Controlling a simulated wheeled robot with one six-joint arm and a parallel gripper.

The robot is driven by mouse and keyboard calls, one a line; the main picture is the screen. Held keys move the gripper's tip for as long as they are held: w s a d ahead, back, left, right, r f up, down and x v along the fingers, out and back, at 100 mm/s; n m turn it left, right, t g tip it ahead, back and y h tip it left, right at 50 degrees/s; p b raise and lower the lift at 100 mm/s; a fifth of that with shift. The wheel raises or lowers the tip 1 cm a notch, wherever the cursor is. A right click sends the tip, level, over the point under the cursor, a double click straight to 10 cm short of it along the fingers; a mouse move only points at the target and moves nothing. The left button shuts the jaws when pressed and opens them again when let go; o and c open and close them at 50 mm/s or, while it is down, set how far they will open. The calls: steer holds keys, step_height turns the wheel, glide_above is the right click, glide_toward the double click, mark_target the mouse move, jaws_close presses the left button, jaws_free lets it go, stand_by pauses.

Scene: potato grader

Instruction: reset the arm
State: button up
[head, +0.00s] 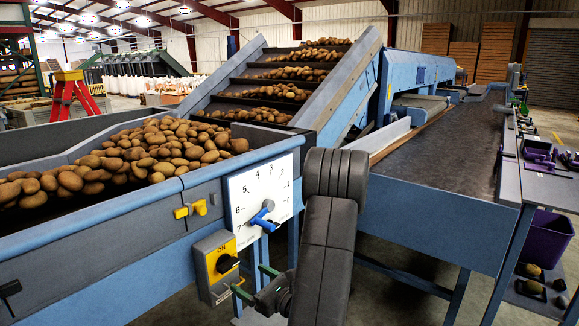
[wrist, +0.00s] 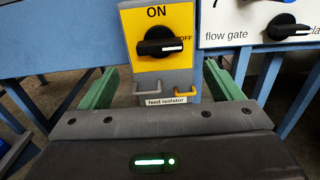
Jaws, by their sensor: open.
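My gripper (head: 256,284) is open and empty in the head view, low in front of the grey control box (head: 215,268). Its two green fingers also show in the wrist view, spread on either side of the lower part of the box. The box has a yellow plate (wrist: 128,20) with a black isolator knob (wrist: 160,47), labelled feed isolator. The knob's bar lies level, its white mark to the right below OFF. The fingers appear apart from the knob. My dark arm link (head: 328,245) rises at the middle of the head view.
A white dial panel (head: 277,185) with a blue pointer near 7 is right of the box, close to my arm. A potato hopper (head: 90,235) stands left, a conveyor (head: 240,95) behind, a long dark belt (head: 450,150) right. A purple bin (head: 545,240) stands far right.

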mark_target(231, 267)
steer(key=v, duration=0.5)
steer(key=x, duration=1.3)
steer(key=shift+w+a, duration=0.1)
steer(key=shift+a, duration=0.15)
steer(key=shift+f+n, duration=0.1)
steer(key=shift+n, duration=0.4)
steer(key=n+b, duration=0.1)
steer(key=n, duration=0.1)
steer(key=shift+d+n, duration=0.1)
steer(key=shift+n, duration=0.2)
steer(key=n, duration=0.5)
steer(key=shift+b, duration=0.3)
steer(key=n, duration=0.2)
steer(key=n+p, duration=0.1)
steer(key=n, duration=0.2)
steer(key=shift+r+n, duration=0.25)
steer(key=shift+n, duration=0.05)
steer(key=shift+n+p, duration=1.25)
steer(key=shift+n, duration=0.65)
steer(key=shift+f, duration=0.1)
